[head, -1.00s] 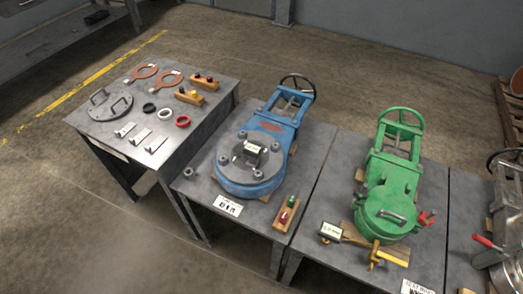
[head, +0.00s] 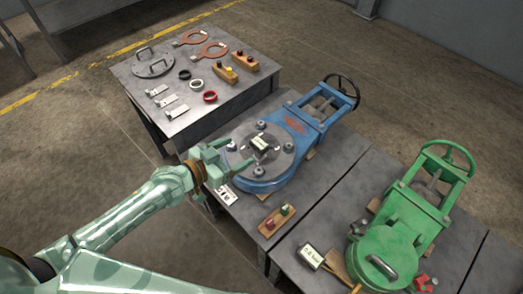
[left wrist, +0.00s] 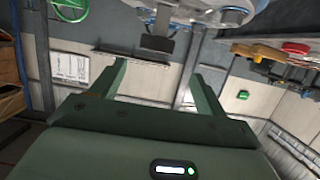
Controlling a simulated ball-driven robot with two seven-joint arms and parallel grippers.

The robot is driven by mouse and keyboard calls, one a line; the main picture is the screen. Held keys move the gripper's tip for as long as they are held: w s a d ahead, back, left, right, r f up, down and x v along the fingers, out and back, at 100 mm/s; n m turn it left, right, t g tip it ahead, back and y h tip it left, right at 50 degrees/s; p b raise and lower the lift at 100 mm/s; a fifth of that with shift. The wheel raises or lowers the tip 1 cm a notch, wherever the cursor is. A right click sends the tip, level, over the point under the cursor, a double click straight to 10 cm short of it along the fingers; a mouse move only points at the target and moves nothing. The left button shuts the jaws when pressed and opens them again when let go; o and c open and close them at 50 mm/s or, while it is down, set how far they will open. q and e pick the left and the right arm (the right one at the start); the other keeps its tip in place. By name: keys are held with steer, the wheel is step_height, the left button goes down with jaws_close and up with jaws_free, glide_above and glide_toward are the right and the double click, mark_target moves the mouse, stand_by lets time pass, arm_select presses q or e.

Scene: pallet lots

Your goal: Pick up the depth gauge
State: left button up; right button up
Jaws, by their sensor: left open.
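A small dark gauge with a pale display (head: 260,144) sits upright on the grey round flange of the blue valve; I take it as the depth gauge. In the left wrist view a dark block (left wrist: 157,43) at the top, beyond the fingertips, is probably its body. My left gripper (head: 214,157) is open and empty, at the left edge of the flange, apart from the gauge. Its two fingers (left wrist: 158,80) show in the left wrist view with nothing between them. A second device with a display (head: 311,256) lies by the green valve. My right gripper is not in view.
The blue valve (head: 270,178) carries several bolts around the gauge. A wooden block with red and green knobs (head: 277,220) lies in front of it. The green valve (head: 400,230) stands to the right. The left table (head: 150,90) holds rings, blocks and a handled plate.

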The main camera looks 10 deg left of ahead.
mark_target(255, 147)
arm_select(q)
steer(key=x, duration=0.4)
steer(key=shift+f+b, duration=0.2)
steer(key=shift+b, duration=0.15)
steer(key=x, duration=0.1)
steer(key=b+x, duration=0.1)
steer(key=x, duration=0.3)
steer(key=shift+s+d+f+b, duration=0.25)
steer(key=shift+f+b, duration=0.15)
steer(key=shift+w, duration=0.15)
steer(key=shift+r, duration=0.1)
